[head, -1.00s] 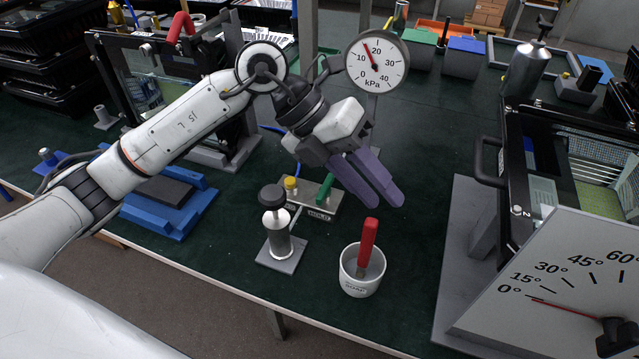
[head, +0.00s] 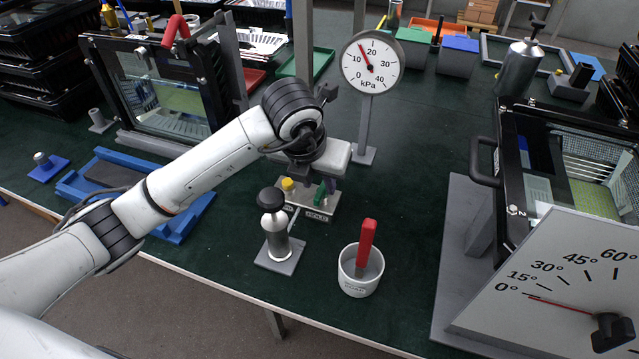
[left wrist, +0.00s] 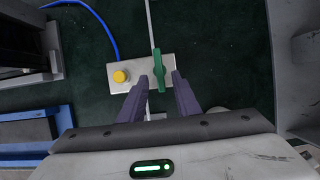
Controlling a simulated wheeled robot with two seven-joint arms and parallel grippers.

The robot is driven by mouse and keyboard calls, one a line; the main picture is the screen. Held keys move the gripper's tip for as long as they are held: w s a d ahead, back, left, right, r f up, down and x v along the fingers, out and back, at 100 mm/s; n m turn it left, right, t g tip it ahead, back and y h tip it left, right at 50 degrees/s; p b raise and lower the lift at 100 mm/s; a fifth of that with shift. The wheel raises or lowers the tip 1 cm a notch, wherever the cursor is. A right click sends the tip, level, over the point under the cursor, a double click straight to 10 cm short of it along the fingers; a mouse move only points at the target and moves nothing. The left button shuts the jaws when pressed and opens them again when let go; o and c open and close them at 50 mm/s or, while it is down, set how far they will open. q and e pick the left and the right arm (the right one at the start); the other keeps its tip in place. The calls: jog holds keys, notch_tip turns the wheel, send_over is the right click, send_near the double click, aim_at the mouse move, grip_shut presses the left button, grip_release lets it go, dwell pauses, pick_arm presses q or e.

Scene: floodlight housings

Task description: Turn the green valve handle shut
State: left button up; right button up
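The green valve handle (head: 320,195) stands on a small metal valve block (head: 318,214) on the dark green table. In the left wrist view the handle (left wrist: 159,72) runs roughly up and down the picture, along the thin pipe line. My left gripper (head: 317,186) is over the block, pointing down. In the left wrist view its purple fingers (left wrist: 160,80) are open, one on each side of the handle, with gaps showing. In the head view the gripper body hides part of the handle and fingers. My right gripper is not in view.
A yellow knob (head: 288,184) sits on the block left of the handle. A hand pump (head: 276,230) and a white cup (head: 361,275) with a red-handled tool stand in front. A pressure gauge (head: 372,64) stands behind. A blue fixture (head: 180,215) lies left.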

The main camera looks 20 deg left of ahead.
aim_at(323, 191)
pick_arm(q)
jog(key=shift+x, duration=1.45)
grip_shut()
